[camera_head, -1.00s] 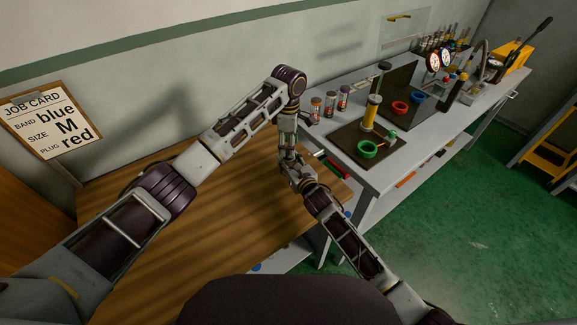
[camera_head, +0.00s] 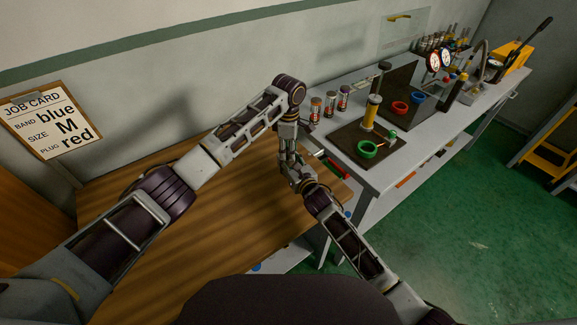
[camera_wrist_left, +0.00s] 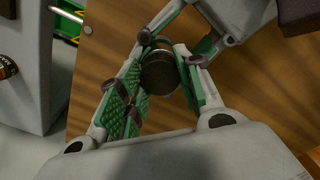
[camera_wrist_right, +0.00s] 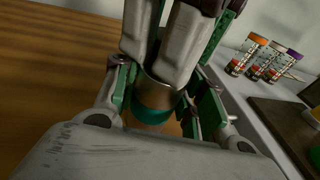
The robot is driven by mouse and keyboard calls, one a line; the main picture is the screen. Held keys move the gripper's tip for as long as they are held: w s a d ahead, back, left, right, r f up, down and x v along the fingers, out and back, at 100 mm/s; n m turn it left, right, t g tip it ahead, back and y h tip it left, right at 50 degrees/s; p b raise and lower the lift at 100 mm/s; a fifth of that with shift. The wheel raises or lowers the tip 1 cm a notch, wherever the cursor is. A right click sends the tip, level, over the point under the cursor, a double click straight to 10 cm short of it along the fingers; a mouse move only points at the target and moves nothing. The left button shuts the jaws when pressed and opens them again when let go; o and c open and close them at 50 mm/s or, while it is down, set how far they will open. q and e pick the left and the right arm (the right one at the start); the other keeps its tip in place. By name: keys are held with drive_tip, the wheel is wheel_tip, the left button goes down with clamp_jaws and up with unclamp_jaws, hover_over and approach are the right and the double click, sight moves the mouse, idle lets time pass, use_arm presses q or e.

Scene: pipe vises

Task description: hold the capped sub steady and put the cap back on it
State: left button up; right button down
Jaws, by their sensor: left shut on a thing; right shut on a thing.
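My left gripper (camera_head: 288,133) points down over the wooden table, just above my right gripper (camera_head: 293,172). In the right wrist view, my right gripper (camera_wrist_right: 155,105) is shut around a brownish cylindrical sub (camera_wrist_right: 160,92) with a teal band. The fingers of my left gripper (camera_wrist_right: 162,45) come down on the sub's upper end from above. In the left wrist view, my left gripper (camera_wrist_left: 160,85) is shut on a dark round piece, seemingly the cap (camera_wrist_left: 158,77). Whether the cap is seated on the sub is hidden by the fingers.
A grey bench (camera_head: 345,175) stands to the right, carrying a dark mat (camera_head: 347,142), a green ring (camera_head: 367,150), a yellow cylinder (camera_head: 371,112) and several small bottles. A job card (camera_head: 55,122) reads blue, M, red. The wooden table (camera_head: 215,230) is mostly clear.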

use_arm(q)
drive_tip(key=shift+c, duration=0.4)
drive_tip(key=shift+m, duration=1.6)
drive_tip(key=o, duration=1.1)
drive_tip(key=shift+r, duration=2.25)
drive_tip(key=shift+c, duration=0.2)
